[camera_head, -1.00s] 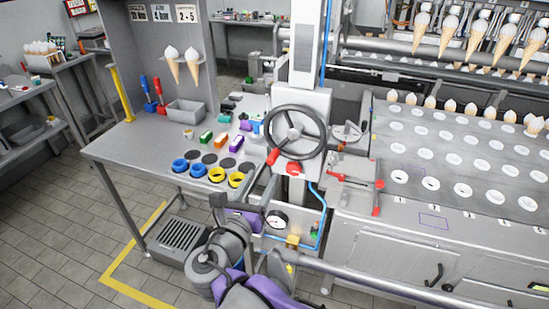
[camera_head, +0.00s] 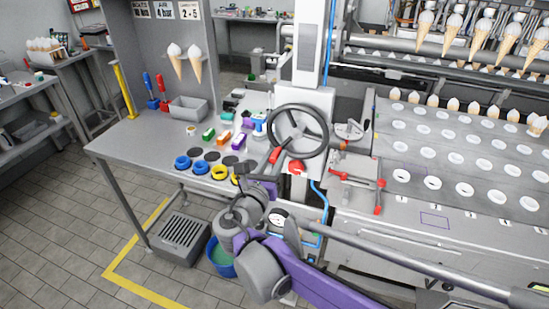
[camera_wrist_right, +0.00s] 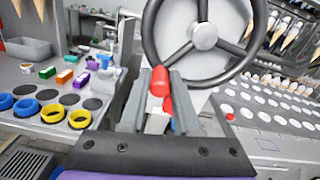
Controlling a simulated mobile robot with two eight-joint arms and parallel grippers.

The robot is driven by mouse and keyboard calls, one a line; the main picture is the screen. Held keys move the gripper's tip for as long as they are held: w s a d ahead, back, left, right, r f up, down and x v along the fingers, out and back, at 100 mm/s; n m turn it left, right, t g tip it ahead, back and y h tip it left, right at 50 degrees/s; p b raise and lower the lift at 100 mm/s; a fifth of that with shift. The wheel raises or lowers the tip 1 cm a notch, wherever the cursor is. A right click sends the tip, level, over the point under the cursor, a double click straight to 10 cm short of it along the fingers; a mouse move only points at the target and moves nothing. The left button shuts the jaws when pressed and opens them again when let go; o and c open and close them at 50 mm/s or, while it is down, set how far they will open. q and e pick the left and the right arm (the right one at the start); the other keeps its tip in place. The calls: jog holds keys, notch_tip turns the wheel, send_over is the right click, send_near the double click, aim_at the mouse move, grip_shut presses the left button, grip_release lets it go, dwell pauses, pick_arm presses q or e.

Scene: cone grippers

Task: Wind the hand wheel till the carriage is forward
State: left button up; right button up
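The hand wheel (camera_head: 326,130) is dark with a grey hub and spokes, mounted on a white column, with a red handle (camera_head: 274,155) at its lower left rim. The wheel (camera_wrist_right: 148,30) also fills the top of the right wrist view. My right gripper (camera_head: 264,178) is just below the handle. In the wrist view its two fingers (camera_wrist_right: 160,92) stand apart, with the red handle (camera_wrist_right: 160,80) seen between them; contact cannot be told. The row of cone holders with cones (camera_head: 481,38) is at the upper right; I cannot tell which part is the carriage. My left gripper is out of view.
The grey bench (camera_head: 130,145) left of the wheel holds blue and yellow rings, coloured blocks and a grey bin (camera_head: 188,108). A red button (camera_head: 297,167) is below the wheel. The perforated plate (camera_head: 450,130) and red clamps (camera_head: 378,197) lie to the right.

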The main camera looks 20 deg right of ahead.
grip_shut()
dwell(1.1)
